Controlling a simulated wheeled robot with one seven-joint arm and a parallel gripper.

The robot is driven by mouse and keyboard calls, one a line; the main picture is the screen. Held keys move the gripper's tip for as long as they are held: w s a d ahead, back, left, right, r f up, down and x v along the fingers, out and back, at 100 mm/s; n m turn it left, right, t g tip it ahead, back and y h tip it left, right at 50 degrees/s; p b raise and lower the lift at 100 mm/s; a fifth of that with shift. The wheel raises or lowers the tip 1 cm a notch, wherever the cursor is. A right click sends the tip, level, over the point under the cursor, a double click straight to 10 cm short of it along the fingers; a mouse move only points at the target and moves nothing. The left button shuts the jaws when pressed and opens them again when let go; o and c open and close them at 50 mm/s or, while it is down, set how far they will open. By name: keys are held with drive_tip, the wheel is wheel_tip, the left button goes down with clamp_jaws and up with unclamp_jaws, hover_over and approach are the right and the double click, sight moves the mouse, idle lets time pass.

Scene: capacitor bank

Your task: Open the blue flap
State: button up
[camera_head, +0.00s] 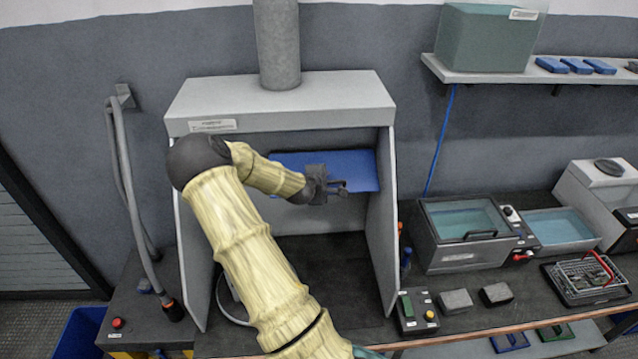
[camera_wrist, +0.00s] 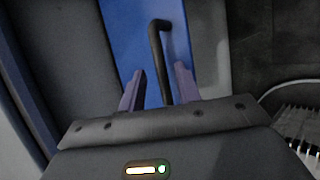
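The blue flap (camera_head: 358,168) is a flat panel inside the grey hood, below its top front edge. My arm and gripper (camera_head: 342,187) cover part of it in the head view. In the wrist view the blue flap (camera_wrist: 121,32) lies behind my fingers and carries a dark, bent bar handle (camera_wrist: 158,45). My gripper (camera_wrist: 159,70) is open, one finger on each side of the handle. A gap shows between the left finger and the handle; the right finger is nearer to it. I cannot tell whether either touches.
The hood's side walls (camera_head: 381,220) stand to the left and right of my gripper. A round duct (camera_head: 277,45) rises from the hood's top. To the right are a water bath (camera_head: 462,222), a control box (camera_head: 416,312) and a wire basket (camera_head: 588,275). The hood's dark floor looks mostly clear.

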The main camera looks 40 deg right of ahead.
drive_tip(key=b+v, duration=0.4)
drive_tip(key=v, duration=1.3)
drive_tip(key=s+a+f+m+g+y+b, duration=0.1)
drive_tip(key=s+a+f+m+y, duration=0.15)
drive_tip(key=a+f, duration=0.3)
drive_tip(key=s+a+f+m+g+y, duration=0.1)
drive_tip(key=s+a+f+m+y, duration=0.1)
drive_tip(key=a+f+y, duration=0.3)
drive_tip(key=s+a+r+m+y, duration=0.1)
drive_tip(key=s+a+m, duration=0.1)
drive_tip(key=a, duration=0.5)
drive_tip(key=s+a+r+m+y+b, duration=0.1)
drive_tip(key=s+a+r+m, duration=0.1)
drive_tip(key=s+a, duration=0.3)
drive_tip(key=a, duration=0.3)
drive_tip(key=shift+a+r, duration=0.2)
drive_tip(key=shift+r, duration=0.15)
drive_tip(key=shift+y, duration=0.25)
